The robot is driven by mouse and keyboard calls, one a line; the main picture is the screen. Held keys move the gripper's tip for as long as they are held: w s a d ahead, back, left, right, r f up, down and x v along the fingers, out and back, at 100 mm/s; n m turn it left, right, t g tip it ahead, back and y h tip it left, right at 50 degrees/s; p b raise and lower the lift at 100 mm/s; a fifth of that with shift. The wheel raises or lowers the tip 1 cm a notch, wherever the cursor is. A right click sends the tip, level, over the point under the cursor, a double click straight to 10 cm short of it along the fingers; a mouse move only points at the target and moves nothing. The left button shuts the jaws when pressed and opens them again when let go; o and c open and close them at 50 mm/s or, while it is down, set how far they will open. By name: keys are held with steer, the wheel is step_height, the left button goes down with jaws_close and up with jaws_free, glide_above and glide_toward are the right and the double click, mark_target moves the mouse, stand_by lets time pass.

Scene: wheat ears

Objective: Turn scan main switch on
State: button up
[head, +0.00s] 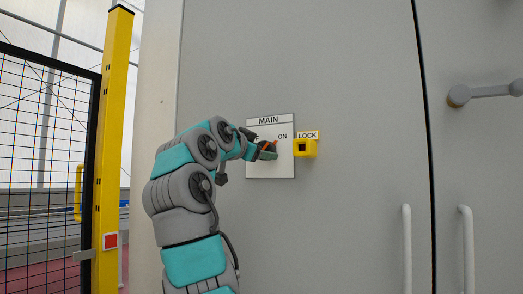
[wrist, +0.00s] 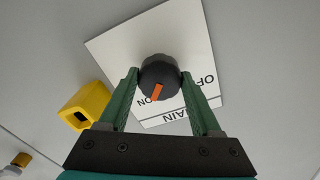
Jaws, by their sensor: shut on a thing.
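The main switch is a round black knob (wrist: 160,75) with an orange pointer, on a white plate (wrist: 118,45) lettered MAIN and ON. The plate (head: 270,172) is on a grey cabinet door in the head view. My gripper (wrist: 160,78) is shut on the knob, one green finger on each side. The orange pointer is aimed towards the ON lettering in the wrist view. In the head view my gripper (head: 266,150) hides most of the knob and the lettering left of ON.
A yellow block (head: 305,148) under a LOCK label sits just right of the plate; it also shows left of my gripper in the wrist view (wrist: 84,105). White door handles (head: 407,248) are lower right. A yellow post (head: 113,140) and mesh fence stand left.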

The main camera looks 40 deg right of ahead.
steer(key=shift+m, duration=0.3)
steer(key=o, duration=1.4)
steer(key=shift+c, duration=0.2)
steer(key=b+v, duration=0.1)
steer(key=v, duration=0.6)
steer(key=shift+a+b, duration=0.35)
steer(key=shift+a, duration=0.05)
steer(key=shift+s, duration=0.15)
